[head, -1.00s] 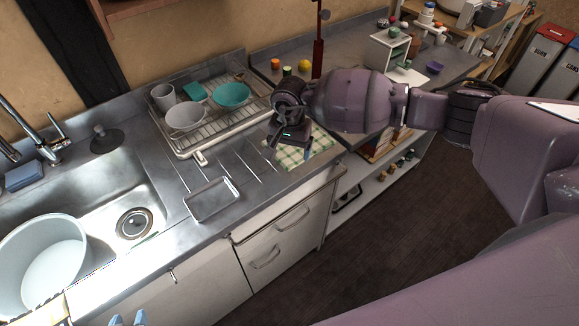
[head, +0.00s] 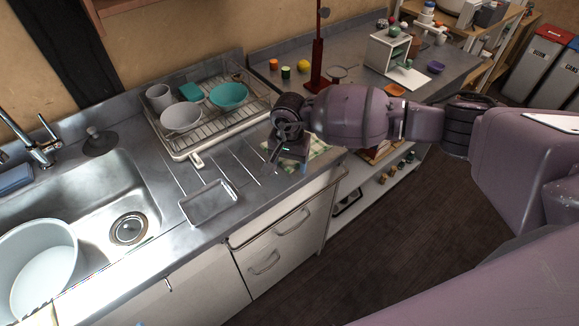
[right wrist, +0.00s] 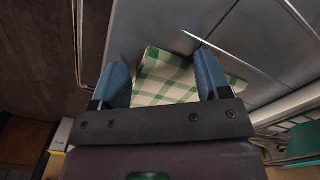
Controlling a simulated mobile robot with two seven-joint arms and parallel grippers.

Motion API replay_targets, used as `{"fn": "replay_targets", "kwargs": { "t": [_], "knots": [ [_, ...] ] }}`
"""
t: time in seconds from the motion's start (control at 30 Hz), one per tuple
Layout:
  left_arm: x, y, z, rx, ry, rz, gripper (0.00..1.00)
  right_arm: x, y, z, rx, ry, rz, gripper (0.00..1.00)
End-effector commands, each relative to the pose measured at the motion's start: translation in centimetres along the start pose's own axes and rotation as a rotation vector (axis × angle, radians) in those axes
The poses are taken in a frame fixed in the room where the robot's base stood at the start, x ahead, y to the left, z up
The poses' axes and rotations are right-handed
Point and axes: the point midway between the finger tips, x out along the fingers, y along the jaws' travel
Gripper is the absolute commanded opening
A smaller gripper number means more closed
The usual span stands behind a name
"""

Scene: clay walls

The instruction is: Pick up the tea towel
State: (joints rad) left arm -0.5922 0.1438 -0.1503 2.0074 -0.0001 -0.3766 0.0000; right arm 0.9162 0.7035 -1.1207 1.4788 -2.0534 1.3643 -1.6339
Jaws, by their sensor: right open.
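The tea towel, white with a green check, lies flat on the metal counter to the right of the dish rack. In the head view (head: 318,147) my right arm hides much of it. My right gripper (head: 280,164) is over the towel, with its fingers pointing down. In the right wrist view the towel (right wrist: 165,80) shows between the two blue fingers of the open right gripper (right wrist: 165,78). I cannot tell whether the fingertips touch the cloth. My left gripper is not in view.
A dish rack (head: 203,138) with bowls and a cup stands left of the towel. A small metal tray (head: 208,203) lies in front of it. The sink (head: 100,195) holds a white tub (head: 40,262). A red stand (head: 318,60) rises behind my arm. The counter's front edge is near the towel.

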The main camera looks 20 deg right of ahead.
Motion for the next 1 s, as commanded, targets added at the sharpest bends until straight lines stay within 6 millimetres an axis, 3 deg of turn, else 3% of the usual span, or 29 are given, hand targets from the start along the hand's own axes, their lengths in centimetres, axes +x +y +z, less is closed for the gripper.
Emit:
{"fn": "replay_targets", "kwargs": {
  "t": [0.3,0.87,1.0],
  "knots": [
    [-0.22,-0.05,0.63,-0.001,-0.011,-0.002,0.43,0.54,0.34,0.14,0.002,-0.005,0.01,0.44],
    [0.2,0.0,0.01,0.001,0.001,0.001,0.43,0.69,0.44,0.17,0.002,-0.006,0.013,0.01],
    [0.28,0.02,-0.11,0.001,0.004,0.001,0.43,0.72,0.45,0.18,0.002,-0.007,0.013,0.0]
  ]
}}
